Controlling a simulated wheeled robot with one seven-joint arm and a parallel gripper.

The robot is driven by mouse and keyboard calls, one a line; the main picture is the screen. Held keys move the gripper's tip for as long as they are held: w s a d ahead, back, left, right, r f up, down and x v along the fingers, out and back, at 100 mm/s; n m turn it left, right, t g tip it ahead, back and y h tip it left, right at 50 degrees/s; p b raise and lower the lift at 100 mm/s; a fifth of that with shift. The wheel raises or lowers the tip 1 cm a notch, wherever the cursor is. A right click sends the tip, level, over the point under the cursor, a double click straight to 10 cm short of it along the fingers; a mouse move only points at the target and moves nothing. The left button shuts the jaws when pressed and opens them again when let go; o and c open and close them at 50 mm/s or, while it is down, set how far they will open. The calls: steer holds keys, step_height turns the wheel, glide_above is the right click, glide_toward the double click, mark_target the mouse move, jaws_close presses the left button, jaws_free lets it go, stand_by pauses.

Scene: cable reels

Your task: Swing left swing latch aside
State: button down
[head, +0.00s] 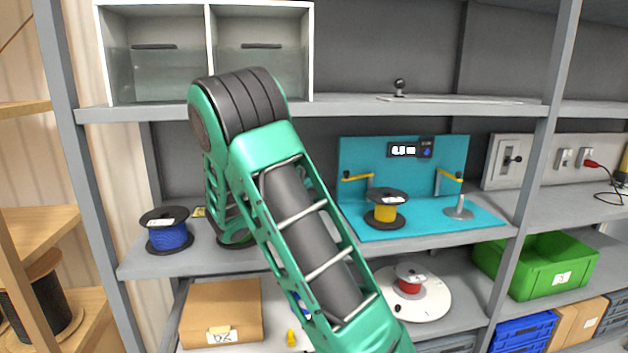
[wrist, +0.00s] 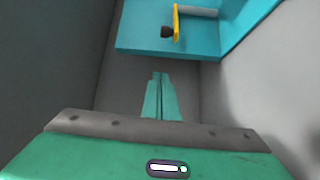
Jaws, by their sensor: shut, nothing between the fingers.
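The left swing latch (head: 357,177) is a yellow bar with a dark knob on a grey post, at the left of the teal board. The wrist view shows this latch (wrist: 176,22) at the top, its dark knob to the left of the bar. My gripper (wrist: 160,76) is shut and empty, its fingers pointing towards the teal board and apart from the latch. In the head view my arm hides the gripper. The right swing latch (head: 450,176) is also yellow. A yellow reel (head: 385,213) with black flanges stands between the latches.
The teal board (head: 400,155) stands on the middle shelf with a teal base. A blue reel (head: 166,236) sits left of my arm. A grey disc-based post (head: 458,208) stands right of the yellow reel. Grey uprights (head: 540,120) and the upper shelf (head: 350,106) bound the bay.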

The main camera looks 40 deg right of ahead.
steer(key=s+d, duration=0.2)
steer(key=d, duration=0.5)
steer(key=shift+d, duration=0.4)
steer(key=shift+s, duration=0.1)
steer(key=shift+s+a, duration=0.2)
steer(key=shift+s, duration=0.65)
